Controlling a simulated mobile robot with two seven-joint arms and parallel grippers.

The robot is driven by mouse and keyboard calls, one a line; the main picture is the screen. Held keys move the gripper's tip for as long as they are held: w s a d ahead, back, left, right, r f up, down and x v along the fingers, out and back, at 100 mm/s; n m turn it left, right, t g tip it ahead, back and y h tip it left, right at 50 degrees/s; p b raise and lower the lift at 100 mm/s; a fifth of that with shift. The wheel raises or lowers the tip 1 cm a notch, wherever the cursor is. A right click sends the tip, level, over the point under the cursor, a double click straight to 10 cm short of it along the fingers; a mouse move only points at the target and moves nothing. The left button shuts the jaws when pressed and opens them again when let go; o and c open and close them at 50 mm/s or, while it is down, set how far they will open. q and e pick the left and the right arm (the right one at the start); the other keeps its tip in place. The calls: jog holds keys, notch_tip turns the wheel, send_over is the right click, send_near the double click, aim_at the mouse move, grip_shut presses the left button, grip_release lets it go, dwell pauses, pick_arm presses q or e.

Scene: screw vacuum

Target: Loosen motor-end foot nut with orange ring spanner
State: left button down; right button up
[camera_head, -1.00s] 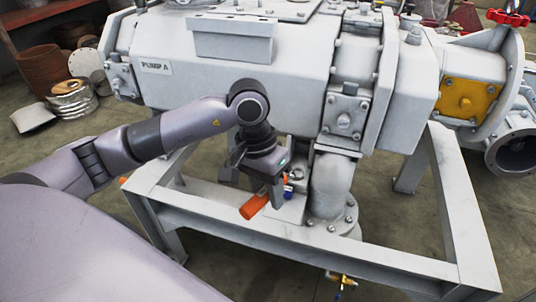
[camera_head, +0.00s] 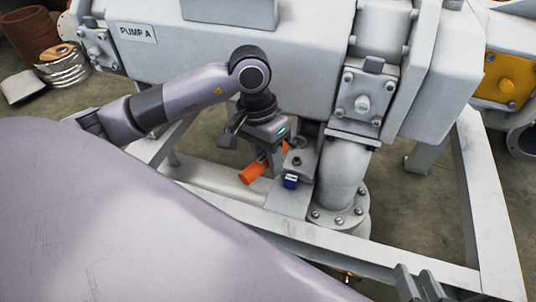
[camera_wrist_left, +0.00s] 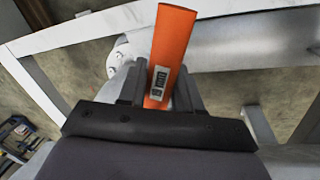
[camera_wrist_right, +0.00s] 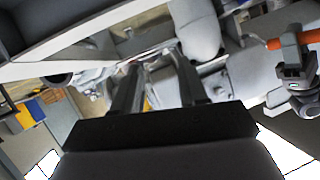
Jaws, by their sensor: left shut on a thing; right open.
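The orange spanner (camera_head: 253,171) lies tilted above the grey foot plate of the pump frame (camera_head: 290,202). My left gripper (camera_head: 272,160) is shut on its handle. In the left wrist view the orange handle (camera_wrist_left: 172,45) stands between the two fingers (camera_wrist_left: 160,85). The ring end and the nut it may sit on are hidden or too small to tell. A bolt head (camera_head: 297,162) and a small dark blue part (camera_head: 290,181) show on the foot beside the spanner. My right gripper (camera_head: 422,284) is open and empty at the lower right, near the front rail.
The grey pump body (camera_head: 160,60) hangs over the left gripper. A flanged pipe elbow (camera_head: 343,175) stands close to its right. The front rail (camera_head: 360,254) crosses below. Metal rings and drums (camera_head: 62,68) lie on the floor at the back left.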

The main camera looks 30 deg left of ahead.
jog(key=shift+a+f, duration=0.1)
pick_arm(q)
jog(key=shift+b, duration=0.5)
notch_tip(320, 180, down, 5)
jog(key=b, duration=0.6)
jog(key=shift+f, duration=0.25)
pick_arm(e)
jog(key=shift+d+f+n+t, duration=0.3)
jog(key=shift+d+n+t, duration=0.1)
jog(key=shift+t, duration=0.5)
jog(key=shift+r, duration=0.1)
pick_arm(q)
jog(key=shift+b, duration=0.65)
pick_arm(e)
jog(key=shift+f, duration=0.8)
